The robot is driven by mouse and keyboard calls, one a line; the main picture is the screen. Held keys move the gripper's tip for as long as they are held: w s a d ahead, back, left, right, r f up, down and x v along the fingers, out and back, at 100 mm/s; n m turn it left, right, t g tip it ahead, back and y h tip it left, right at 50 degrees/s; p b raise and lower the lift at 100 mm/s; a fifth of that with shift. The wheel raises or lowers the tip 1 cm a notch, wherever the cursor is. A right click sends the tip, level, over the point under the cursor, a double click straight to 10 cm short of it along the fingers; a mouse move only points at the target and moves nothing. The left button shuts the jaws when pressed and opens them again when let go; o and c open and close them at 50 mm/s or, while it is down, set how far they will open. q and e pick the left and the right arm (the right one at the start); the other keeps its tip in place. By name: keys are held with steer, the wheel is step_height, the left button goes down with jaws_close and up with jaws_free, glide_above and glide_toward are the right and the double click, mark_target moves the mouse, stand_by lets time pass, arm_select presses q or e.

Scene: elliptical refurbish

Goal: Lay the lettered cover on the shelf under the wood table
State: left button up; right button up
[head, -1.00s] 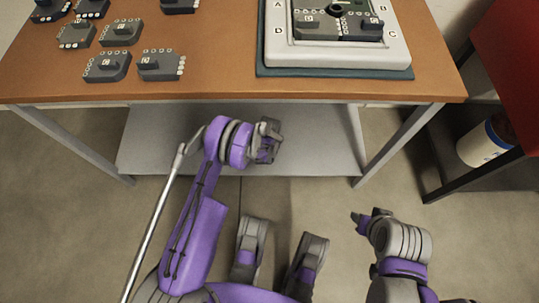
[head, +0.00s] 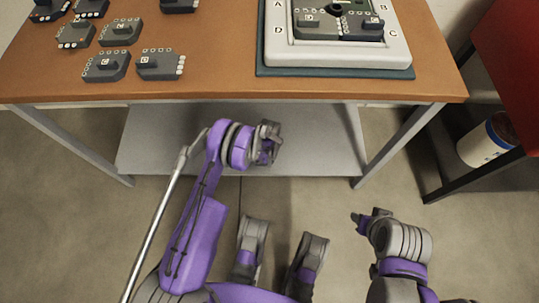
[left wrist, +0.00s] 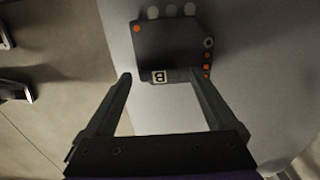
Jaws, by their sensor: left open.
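A dark grey cover lettered B (left wrist: 165,50), with orange dots and pale round spots along its edges, lies on the light grey shelf (left wrist: 125,30) in the left wrist view. My left gripper (left wrist: 160,80) is open, its fingers spread at the cover's near edge; I cannot tell if a fingertip touches it. In the head view my left gripper (head: 268,142) is over the shelf (head: 320,140) under the wood table (head: 210,60). The cover cannot be made out there. My right gripper (head: 363,220) hangs away from the table; its jaws are unclear.
Several dark lettered covers (head: 107,66) lie on the tabletop's left. A white lettered tray (head: 340,57) on a dark mat holds parts at the right. Table legs (head: 400,143) flank the shelf.

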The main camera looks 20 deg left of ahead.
arm_select(q)
step_height(320, 180, up, 12)
steer(key=p, duration=0.3)
stand_by(0.3)
